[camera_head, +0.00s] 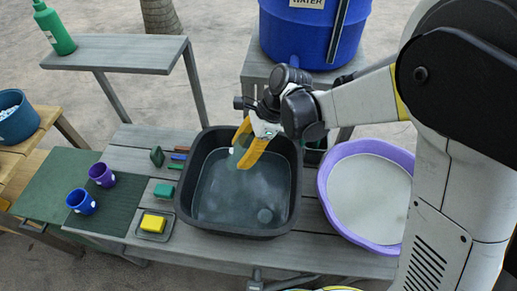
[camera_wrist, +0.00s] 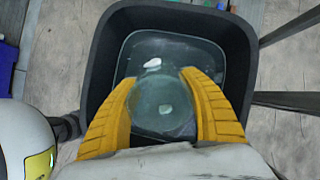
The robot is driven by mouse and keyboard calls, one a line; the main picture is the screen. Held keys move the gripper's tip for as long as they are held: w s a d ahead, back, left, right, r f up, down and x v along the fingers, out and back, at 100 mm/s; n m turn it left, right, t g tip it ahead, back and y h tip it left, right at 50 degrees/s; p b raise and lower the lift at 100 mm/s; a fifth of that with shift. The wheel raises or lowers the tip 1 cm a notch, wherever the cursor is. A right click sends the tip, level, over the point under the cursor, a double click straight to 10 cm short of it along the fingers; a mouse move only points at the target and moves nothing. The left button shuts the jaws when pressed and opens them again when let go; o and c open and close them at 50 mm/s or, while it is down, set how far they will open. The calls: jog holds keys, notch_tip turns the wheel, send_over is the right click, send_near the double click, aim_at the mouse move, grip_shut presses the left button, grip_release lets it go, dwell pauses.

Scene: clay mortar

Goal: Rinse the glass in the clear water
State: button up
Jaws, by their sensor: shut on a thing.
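My gripper (camera_head: 246,150) with its yellow fingers is shut on a clear glass (camera_wrist: 163,108). In the wrist view the glass sits between both fingertips, its round shape seen over the black basin (camera_wrist: 112,65). In the head view the glass is faint between the fingers, over the back half of the black basin (camera_head: 184,207). That basin holds grey-green, see-through water (camera_head: 225,200). A small round pale thing (camera_head: 265,215) shows at its front right. I cannot tell whether the glass touches the water. A purple basin (camera_head: 326,205) to the right has a pale, even surface inside.
A blue water barrel (camera_head: 300,35) stands behind. A green bottle (camera_head: 54,30) stands on the back-left shelf.

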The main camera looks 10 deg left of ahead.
jog(key=shift+a+f+b, duration=0.15)
jog(key=shift+f+b, duration=0.2)
jog(key=shift+f, duration=0.1)
notch_tip(320, 180, down, 18)
jog(key=b, duration=1.1)
jog(key=shift+r, duration=0.2)
jog(key=shift+f+b, duration=0.2)
jog(key=shift+b, duration=0.1)
jog(key=shift+f+b, duration=0.45)
jog(key=shift+r, duration=0.2)
jog(key=shift+s, duration=0.15)
